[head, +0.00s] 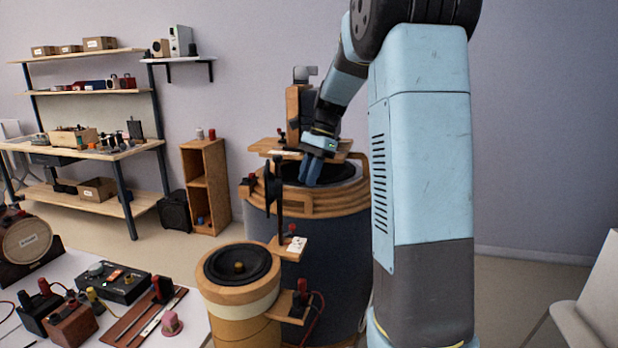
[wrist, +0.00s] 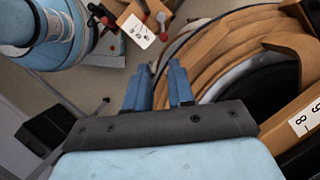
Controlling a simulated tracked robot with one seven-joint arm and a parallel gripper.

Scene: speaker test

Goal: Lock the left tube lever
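My gripper (head: 311,172) points down over the dark top of a large round drum (head: 310,240) with stacked wooden rings. In the wrist view its two blue fingers (wrist: 160,72) stand apart with a gap and nothing visibly held between them. The wooden rings (wrist: 215,50) curve just to the right of the fingers. A thin black upright piece (head: 277,188) stands at the drum's left front; I cannot tell if it is the left tube lever. A small wooden bracket (head: 287,249) below it bears a red knob and a white card, which also shows in the wrist view (wrist: 139,31).
A wooden crossbar (head: 270,148) and post stand at the drum's back. A smaller drum (head: 238,292) stands in front. A white table (head: 190,325) with electrical parts is front left. A wooden piece with a number label (wrist: 305,119) lies right of the fingers.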

